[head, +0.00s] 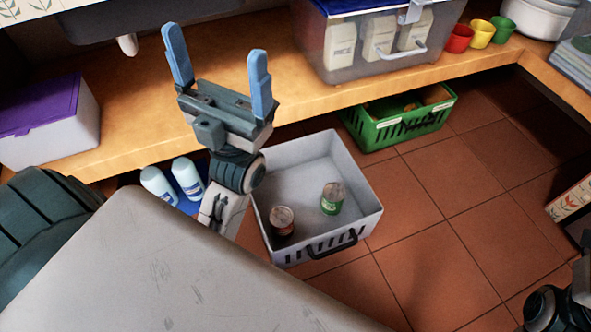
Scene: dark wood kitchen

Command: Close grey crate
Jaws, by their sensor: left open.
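The grey crate (358,196) stands on the tiled floor below the wooden shelf, open at the top with no lid on it. It has slotted sides and a dark handle at the front. A can with a brown label (282,222) and a can with a green label (332,198) stand upright inside. My left gripper (217,66) is open and empty, its two blue fingers pointing up, above and left of the crate.
A green crate (396,128) stands on the floor behind the grey crate. White bottles (186,178) stand at the left. On the shelf are a purple-lidded box (45,120), a clear blue-lidded box (345,60) and coloured cups (480,34).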

